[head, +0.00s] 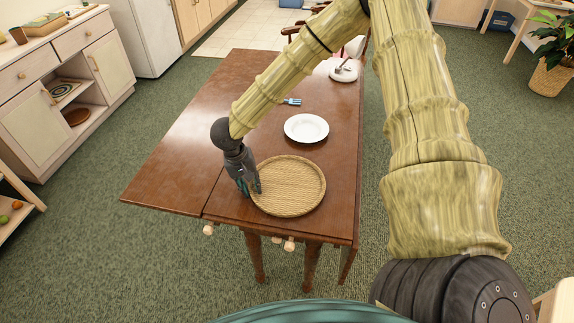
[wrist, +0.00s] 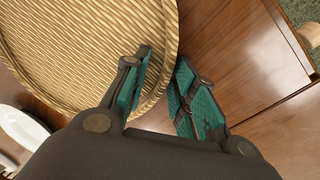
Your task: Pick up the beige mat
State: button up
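The beige mat (head: 290,188) is a round, woven, tray-like piece lying flat on the near part of the brown wooden table (head: 180,165). My gripper (head: 250,190) points down at the mat's left edge in the head view. In the wrist view the woven mat (wrist: 85,45) fills the upper left. My gripper (wrist: 164,60) has its two teal-padded fingers apart, with a gap between the tips. One finger is over the mat and the other is by its outer rim, so the rim runs between them. Whether either finger touches the mat is unclear.
A white plate (head: 306,128) lies just behind the mat, with a blue fork (head: 291,101) beyond it. Another white plate (head: 343,71) is at the table's far end. The table's left side is bare. A cabinet (head: 75,85) stands at the left.

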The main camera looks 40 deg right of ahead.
grip_shut()
jog(key=shift+r, duration=0.15)
